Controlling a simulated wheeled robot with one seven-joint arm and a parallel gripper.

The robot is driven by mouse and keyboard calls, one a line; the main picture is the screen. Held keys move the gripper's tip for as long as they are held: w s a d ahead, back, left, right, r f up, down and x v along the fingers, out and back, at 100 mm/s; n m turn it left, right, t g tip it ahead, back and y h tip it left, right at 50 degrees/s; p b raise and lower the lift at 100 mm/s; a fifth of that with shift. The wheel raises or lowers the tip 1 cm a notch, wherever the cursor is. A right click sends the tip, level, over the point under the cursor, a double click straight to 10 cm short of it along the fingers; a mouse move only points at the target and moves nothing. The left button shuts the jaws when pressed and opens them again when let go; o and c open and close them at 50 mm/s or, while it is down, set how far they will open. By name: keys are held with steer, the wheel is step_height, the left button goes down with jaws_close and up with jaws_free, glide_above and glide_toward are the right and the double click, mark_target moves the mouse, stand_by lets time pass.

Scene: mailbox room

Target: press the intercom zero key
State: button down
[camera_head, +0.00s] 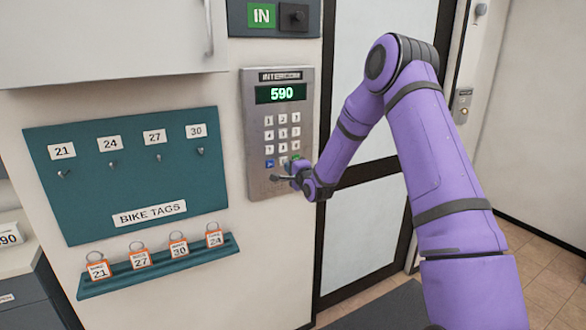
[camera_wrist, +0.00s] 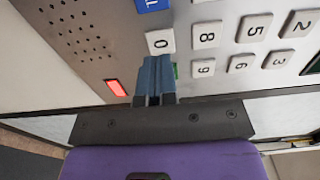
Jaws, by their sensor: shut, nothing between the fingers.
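The intercom (camera_head: 255,130) is a grey metal panel on the wall; its green display (camera_head: 281,93) reads 590. Its keypad shows below the display. In the wrist view the zero key (camera_wrist: 160,41) is a white square key, turned sideways, between a blue key (camera_wrist: 152,5) and a mostly hidden green key. My gripper (camera_wrist: 154,62) is shut and empty. Its blue-grey fingertips are just beside the zero key's near edge; whether they touch it I cannot tell. In the head view my gripper (camera_head: 284,178) is at the panel's lower part, below the keys.
Keys 8 (camera_wrist: 207,34) and 9 (camera_wrist: 203,68) are close beside the fingers. A red light (camera_wrist: 116,88) and speaker holes (camera_wrist: 78,28) are on the panel. A teal bike tag board (camera_head: 90,185) hangs left. A black-framed glass door (camera_head: 355,220) is right.

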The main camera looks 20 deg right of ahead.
steer(key=s, duration=1)
steer(key=shift+s+d, duration=0.15)
steer(key=shift+d, duration=0.15)
